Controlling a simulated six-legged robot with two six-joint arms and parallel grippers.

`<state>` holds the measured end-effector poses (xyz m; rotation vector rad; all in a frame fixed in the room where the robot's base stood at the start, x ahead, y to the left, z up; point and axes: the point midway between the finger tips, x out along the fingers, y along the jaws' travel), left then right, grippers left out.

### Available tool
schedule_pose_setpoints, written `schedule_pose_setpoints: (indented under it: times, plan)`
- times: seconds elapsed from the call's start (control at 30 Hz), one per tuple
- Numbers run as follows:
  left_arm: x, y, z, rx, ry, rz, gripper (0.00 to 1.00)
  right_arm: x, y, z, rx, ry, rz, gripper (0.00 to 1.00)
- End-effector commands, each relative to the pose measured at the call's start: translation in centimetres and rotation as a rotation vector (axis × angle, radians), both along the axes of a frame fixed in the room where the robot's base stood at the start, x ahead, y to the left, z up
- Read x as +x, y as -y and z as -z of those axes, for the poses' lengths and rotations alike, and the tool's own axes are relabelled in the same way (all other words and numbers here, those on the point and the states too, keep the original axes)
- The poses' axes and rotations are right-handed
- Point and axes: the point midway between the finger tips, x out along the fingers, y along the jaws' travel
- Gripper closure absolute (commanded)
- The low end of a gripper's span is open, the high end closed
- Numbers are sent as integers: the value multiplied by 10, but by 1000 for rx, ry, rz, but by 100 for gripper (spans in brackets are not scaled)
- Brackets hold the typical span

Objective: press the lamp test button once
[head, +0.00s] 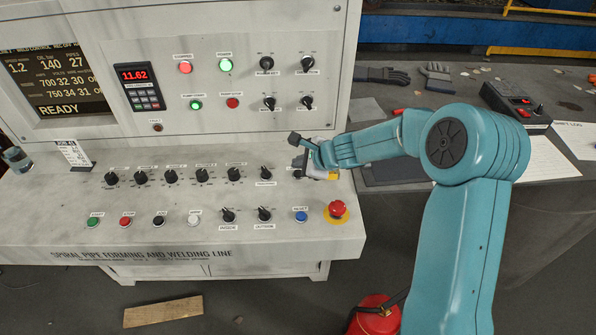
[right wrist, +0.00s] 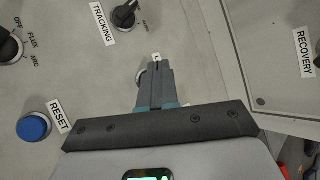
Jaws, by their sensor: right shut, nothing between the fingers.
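My right gripper (head: 300,164) is over the right end of the sloped control desk (head: 150,240). In the right wrist view its fingers (right wrist: 155,70) are shut together and empty. A pale round button (right wrist: 139,77) shows partly at the left of the fingertips. A small label at the tips shows only the letter L, so I cannot read whether it is the lamp test button. I cannot tell whether the fingers touch the button. In the head view the gripper hides that spot. My left gripper is not in view.
Near the gripper are the tracking knob (right wrist: 124,16), the blue reset button (head: 301,216) and the red emergency stop (head: 337,209). The upright panel (head: 230,30) rises behind. A white button (head: 193,218) sits in the front row. Gloves (head: 382,75) lie on the side table.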

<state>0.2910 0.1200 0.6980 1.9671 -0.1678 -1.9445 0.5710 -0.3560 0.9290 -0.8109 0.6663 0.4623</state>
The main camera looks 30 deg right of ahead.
Motion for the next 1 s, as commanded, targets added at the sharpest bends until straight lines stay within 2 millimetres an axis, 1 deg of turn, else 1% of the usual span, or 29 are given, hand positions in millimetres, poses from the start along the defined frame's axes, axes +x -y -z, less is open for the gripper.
schedule_pose_setpoints:
  times: [0.03, 0.2, 0.47, 1.0]
  plan:
    - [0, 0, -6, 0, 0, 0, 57, 0, 0, -6, 0, 1, 1, 100]
    - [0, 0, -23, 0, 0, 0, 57, 0, 0, -25, 0, 1, 1, 100]
    - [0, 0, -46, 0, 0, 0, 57, 0, 0, -49, -1, 1, 0, 100]
    - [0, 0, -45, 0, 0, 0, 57, 0, 0, -48, 0, 0, 0, 100]
